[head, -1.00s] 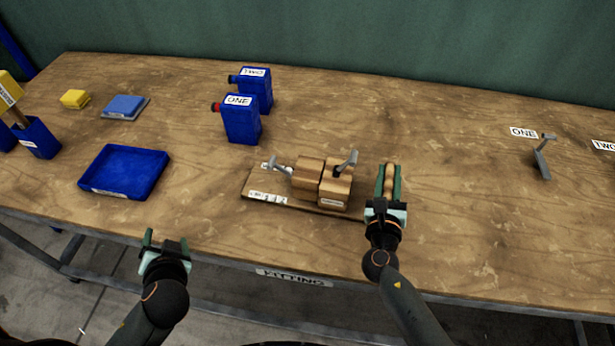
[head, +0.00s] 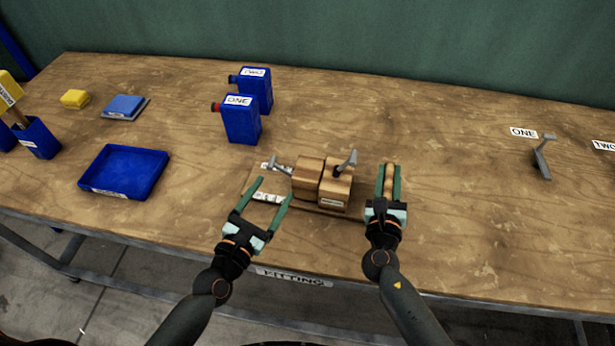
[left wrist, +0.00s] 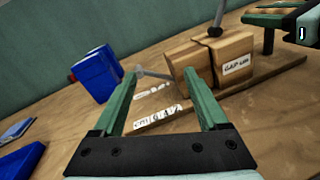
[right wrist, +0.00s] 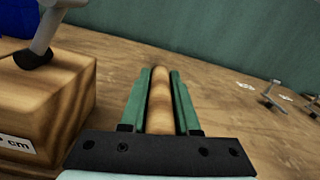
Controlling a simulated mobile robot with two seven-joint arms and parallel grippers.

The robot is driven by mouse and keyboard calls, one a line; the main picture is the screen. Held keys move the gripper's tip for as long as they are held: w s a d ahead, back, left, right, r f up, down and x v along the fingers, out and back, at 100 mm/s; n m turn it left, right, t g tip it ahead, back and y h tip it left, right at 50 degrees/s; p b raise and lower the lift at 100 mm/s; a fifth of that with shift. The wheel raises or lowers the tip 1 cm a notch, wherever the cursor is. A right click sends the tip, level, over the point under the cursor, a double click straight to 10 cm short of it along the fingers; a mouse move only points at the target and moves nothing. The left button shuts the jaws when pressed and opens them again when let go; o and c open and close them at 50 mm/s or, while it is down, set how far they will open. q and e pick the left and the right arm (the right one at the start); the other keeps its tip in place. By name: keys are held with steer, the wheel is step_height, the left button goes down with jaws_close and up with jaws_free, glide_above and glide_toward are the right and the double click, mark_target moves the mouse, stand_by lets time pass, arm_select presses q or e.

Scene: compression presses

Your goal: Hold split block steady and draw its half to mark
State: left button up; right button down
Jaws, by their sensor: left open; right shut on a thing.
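The split block's left half (head: 307,176) and right half (head: 336,188) sit close together on a wooden board (head: 322,209); a dark seam shows between them. The right half bears a white label, seen in the left wrist view (left wrist: 236,67). A grey lever (head: 281,166) is at the block's left side and another grey lever (head: 348,160) rises from the right half. My left gripper (head: 272,189) is open and empty over the board's left end, left of the block. My right gripper (head: 388,182) is shut on a wooden bar (right wrist: 160,100) right of the block. Whether the bar joins the block is hidden.
White number marks (left wrist: 156,118) lie on the board's left part. A blue tray (head: 124,172) and blue canisters labelled ONE (head: 241,123) and TWO (head: 255,88) stand left and behind. A grey lever (head: 542,160) stands far right.

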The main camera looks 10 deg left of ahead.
mark_target(273, 157)
arm_select(q)
steer(key=a+n+y, duration=0.1)
steer(key=n, duration=0.1)
steer(key=n+y, duration=0.1)
steer(key=n, duration=0.2)
steer(key=a+f+n+y, duration=0.1)
steer(key=n, duration=0.1)
steer(key=shift+w+a+t, duration=0.15)
steer(key=shift+a+t, duration=0.2)
steer(key=shift+t, duration=0.05)
steer(key=w, duration=1.1)
steer(key=shift+w+d, duration=0.3)
steer(key=shift+w, duration=0.1)
steer(key=shift+a, duration=0.1)
jaws_close()
